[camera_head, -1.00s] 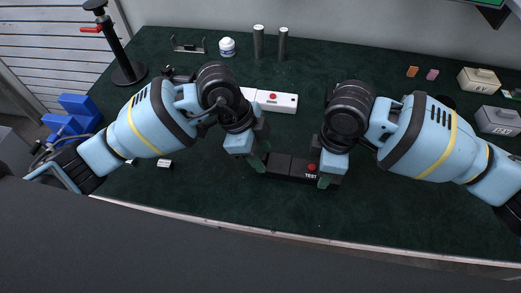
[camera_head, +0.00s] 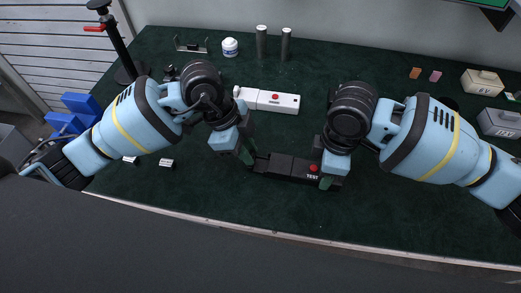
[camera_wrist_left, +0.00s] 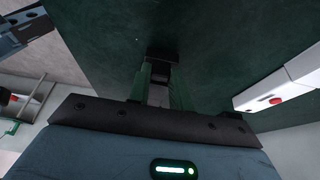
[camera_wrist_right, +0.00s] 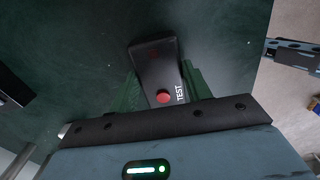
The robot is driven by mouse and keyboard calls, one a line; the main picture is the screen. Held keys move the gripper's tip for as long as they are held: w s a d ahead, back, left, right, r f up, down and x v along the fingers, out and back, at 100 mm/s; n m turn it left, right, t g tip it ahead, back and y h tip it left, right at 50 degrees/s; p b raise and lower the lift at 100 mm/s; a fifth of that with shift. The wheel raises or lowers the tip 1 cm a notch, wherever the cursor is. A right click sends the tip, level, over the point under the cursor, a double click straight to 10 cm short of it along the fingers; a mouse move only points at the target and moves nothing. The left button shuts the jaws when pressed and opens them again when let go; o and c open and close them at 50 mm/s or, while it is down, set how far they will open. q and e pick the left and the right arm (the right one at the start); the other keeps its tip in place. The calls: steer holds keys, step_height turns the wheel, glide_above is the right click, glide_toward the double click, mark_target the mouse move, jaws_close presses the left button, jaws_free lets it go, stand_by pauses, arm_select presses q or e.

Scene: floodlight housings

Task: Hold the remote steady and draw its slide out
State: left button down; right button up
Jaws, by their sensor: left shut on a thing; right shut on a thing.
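The black remote (camera_head: 292,168) lies level above the dark green mat, with a red button and the word TEST at its right end. My right gripper (camera_head: 326,176) is shut on that end; the right wrist view shows the remote (camera_wrist_right: 152,68) between its fingers (camera_wrist_right: 160,90). My left gripper (camera_head: 249,157) is shut at the remote's left end. In the left wrist view a narrow dark piece, apparently the slide (camera_wrist_left: 159,73), sits between the left fingers (camera_wrist_left: 160,88). The head view does not clearly show how far the slide stands out.
A white remote (camera_head: 268,100) with a red button lies behind the black one. A white jar (camera_head: 230,47), two grey cylinders (camera_head: 261,42) and a metal bracket (camera_head: 190,45) stand farther back. Lidded boxes (camera_head: 483,82) are at right.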

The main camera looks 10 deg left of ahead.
arm_select(q)
steer(key=shift+a, duration=0.8)
arm_select(e)
steer(key=shift+d, duration=0.1)
arm_select(q)
steer(key=c, duration=1.2)
jaws_free()
steer(key=shift+c, duration=0.2)
steer(key=shift+r, duration=0.15)
steer(key=v, duration=1.1)
steer(key=shift+r, duration=0.4)
steer(key=shift+a, duration=0.1)
